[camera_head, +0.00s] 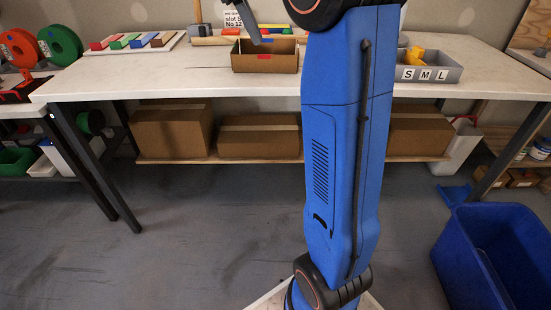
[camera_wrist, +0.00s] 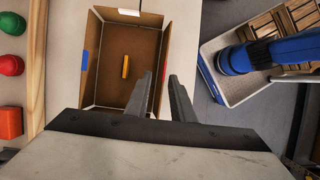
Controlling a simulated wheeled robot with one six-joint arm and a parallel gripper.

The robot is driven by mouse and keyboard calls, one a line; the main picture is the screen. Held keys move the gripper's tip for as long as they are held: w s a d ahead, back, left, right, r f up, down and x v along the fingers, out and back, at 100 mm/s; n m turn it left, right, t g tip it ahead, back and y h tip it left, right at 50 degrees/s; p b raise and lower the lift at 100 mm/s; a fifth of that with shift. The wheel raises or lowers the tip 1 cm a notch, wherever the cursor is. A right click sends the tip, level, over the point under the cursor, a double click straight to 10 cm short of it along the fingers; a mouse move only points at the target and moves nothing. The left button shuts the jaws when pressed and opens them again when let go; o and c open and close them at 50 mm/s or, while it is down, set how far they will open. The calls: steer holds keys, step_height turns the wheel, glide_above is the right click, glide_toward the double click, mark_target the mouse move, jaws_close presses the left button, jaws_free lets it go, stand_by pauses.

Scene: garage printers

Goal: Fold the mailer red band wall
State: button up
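The mailer is an open brown cardboard box (camera_head: 250,63) on the white workbench, and it also shows in the wrist view (camera_wrist: 112,35). That wall stands up. Blue and white marks sit on other walls. A small orange-yellow stick (camera_wrist: 125,66) lies inside. My gripper (camera_wrist: 161,76) is open, its fingers on either side of the right wall's line in the picture. Contact cannot be told. My arm hides part of the head view.
A grey tray lettered S, M, L (camera_head: 440,73) stands to the right on the bench (camera_head: 150,83). Coloured blocks on a board (camera_head: 133,42) lie to the left. A wooden strip (camera_wrist: 36,60) runs left of the mailer in the wrist view. A blue bin (camera_head: 490,250) stands on the floor.

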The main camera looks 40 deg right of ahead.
steer(key=v, duration=1)
steer(key=s+a+f+m+t+y, duration=0.1)
steer(key=s+a+f+m+t, duration=0.1)
steer(key=s+f, duration=0.7)
steer(key=s+a+f+m+t+y, duration=0.1)
steer(key=s+a+f+m, duration=0.3)
steer(key=s+f, duration=0.6)
steer(key=s+a+f+m+t+y, duration=0.1)
steer(key=s+a+f+m+t, duration=0.3)
steer(key=s+f, duration=0.5)
steer(key=s, duration=0.4)
steer(key=shift+s+a+f, duration=0.2)
steer(key=shift+a+f, duration=0.05)
steer(key=shift+f, duration=0.15)
stand_by(0.3)
step_height(320, 180, up, 28)
steer(key=n+g+h, duration=0.4)
steer(key=n+g, duration=0.2)
steer(key=n, duration=0.4)
glide_above(267, 56)
steer(key=w+a, duration=0.2)
steer(key=a, duration=0.5)
steer(key=x, duration=1.7)
steer(key=shift+w+d, duration=0.25)
steer(key=shift+w, duration=0.05)
